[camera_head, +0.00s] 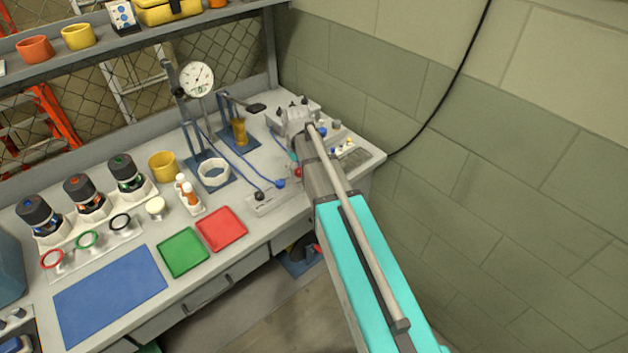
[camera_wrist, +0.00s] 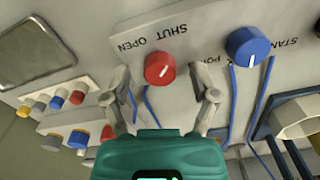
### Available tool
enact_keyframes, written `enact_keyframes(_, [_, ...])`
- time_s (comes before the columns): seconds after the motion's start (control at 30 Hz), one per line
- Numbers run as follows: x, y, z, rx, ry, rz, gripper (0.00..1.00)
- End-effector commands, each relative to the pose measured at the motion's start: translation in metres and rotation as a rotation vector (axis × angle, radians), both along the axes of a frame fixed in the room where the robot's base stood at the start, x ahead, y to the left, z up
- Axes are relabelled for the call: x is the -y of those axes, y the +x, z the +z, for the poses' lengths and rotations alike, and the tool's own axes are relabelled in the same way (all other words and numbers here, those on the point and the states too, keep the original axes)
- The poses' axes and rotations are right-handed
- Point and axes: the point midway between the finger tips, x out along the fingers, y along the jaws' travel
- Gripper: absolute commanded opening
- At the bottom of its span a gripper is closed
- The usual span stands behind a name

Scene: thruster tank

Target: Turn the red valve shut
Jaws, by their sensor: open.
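My gripper (camera_wrist: 163,76) is open, with one finger to the left of the knob and one to the right. The knob shows between the fingers, with no clear contact. In the head view my arm reaches over the right end of the bench and largely hides the gripper and the valve.
A blue knob (camera_wrist: 246,47) sits right of the valve, with blue cables below. Coloured buttons (camera_wrist: 66,100) are at left. In the head view, a dial gauge (camera_head: 196,78), a red tray (camera_head: 221,229) and a green tray (camera_head: 183,252) stand left of my arm.

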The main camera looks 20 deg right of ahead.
Motion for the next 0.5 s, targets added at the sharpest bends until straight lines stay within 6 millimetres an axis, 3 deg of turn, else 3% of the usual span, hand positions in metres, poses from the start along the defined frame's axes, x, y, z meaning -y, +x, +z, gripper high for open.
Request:
enact_keyframes(0.37, [0.000, 0.000, 0.000, 0.000, 0.000, 0.255, 0.76])
enact_keyframes(0.5, [0.000, 0.000, 0.016, 0.000, 0.000, 0.269, 0.76])
